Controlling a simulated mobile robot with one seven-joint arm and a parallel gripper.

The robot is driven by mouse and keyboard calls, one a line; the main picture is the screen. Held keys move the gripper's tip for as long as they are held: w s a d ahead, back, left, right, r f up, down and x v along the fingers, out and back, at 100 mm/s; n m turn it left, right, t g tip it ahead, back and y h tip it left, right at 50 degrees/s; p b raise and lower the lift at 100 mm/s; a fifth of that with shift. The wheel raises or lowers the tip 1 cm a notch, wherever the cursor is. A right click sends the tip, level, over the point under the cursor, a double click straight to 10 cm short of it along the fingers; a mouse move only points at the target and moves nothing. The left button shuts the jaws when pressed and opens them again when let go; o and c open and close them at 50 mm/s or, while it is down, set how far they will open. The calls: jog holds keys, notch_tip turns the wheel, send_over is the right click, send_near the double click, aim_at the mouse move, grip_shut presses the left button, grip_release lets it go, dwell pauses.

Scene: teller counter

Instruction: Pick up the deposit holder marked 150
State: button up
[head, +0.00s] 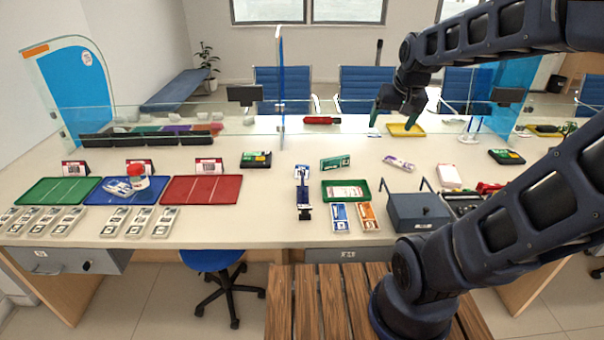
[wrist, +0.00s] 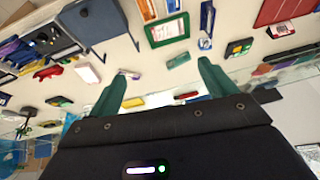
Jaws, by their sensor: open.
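No label reading 150 is legible, so I cannot tell which piece is that deposit holder. Small flat pieces on the counter include a green-and-white one (head: 335,162), a purple-and-white one (head: 398,163), a white one with red (head: 449,175), a blue one (head: 340,217) and an orange one (head: 368,217). The green piece also shows in the wrist view (wrist: 179,60). My gripper (head: 394,116) is open and empty, raised over the back of the counter near a yellow tray (head: 418,131). Its teal fingers are spread in the wrist view (wrist: 161,70).
A clear divider (head: 280,85) stands upright left of my gripper. A dark blue box (head: 418,212) stands at the front right. Green (head: 62,191), blue (head: 97,199) and red (head: 212,190) trays lie left, with white packs in front.

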jog(key=w+a+f, duration=0.2)
jog(key=w, duration=0.4)
jog(key=w+a+f, duration=0.2)
jog(key=w, duration=0.3)
jog(key=m+h, duration=0.2)
send_near(302, 167)
jog(key=shift+x, duration=5.2)
jog(key=c, duration=1.1)
jog(key=shift+r, duration=0.15)
